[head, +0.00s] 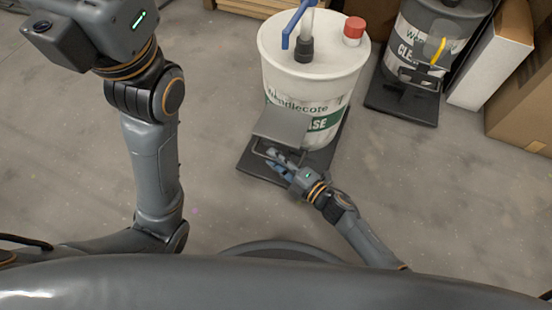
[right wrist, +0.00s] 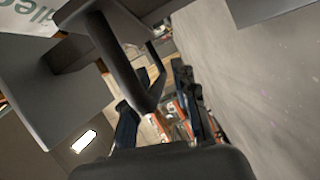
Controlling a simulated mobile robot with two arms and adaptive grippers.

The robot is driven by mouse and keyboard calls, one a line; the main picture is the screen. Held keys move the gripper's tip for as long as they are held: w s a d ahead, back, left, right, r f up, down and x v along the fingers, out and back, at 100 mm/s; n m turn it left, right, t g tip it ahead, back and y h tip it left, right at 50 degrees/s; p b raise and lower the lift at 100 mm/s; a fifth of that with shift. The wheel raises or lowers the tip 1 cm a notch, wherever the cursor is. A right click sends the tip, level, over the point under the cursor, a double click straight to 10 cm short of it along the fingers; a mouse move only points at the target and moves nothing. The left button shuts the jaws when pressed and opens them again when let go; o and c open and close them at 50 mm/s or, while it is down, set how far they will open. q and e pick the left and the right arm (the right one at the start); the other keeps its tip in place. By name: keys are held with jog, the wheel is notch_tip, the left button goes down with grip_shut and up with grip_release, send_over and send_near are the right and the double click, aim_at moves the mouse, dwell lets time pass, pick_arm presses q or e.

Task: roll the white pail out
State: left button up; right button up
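The white pail (head: 312,75) stands upright on a dark low base (head: 257,171) in the head view. It has a green-banded label, a blue lever on its lid and a red cap. A grey plate (head: 283,125) with a dark bar handle (head: 262,149) sticks out at its front. My right gripper (head: 274,161) is at this handle, low in front of the pail. In the right wrist view its blue-grey fingers stand apart, and the handle (right wrist: 125,65) looms close at the left finger; I cannot tell whether they touch. My left arm shows, but its fingers are out of frame.
A dark grey pail (head: 425,45) on a similar base (head: 402,102) stands to the right. A white box (head: 490,60) and a cardboard box (head: 525,105) are beyond it. A wooden pallet (head: 243,8) is behind. The concrete floor at left and front right is clear.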

jog(key=shift+d, duration=0.1)
jog(key=v, duration=1.2)
dwell(0.4)
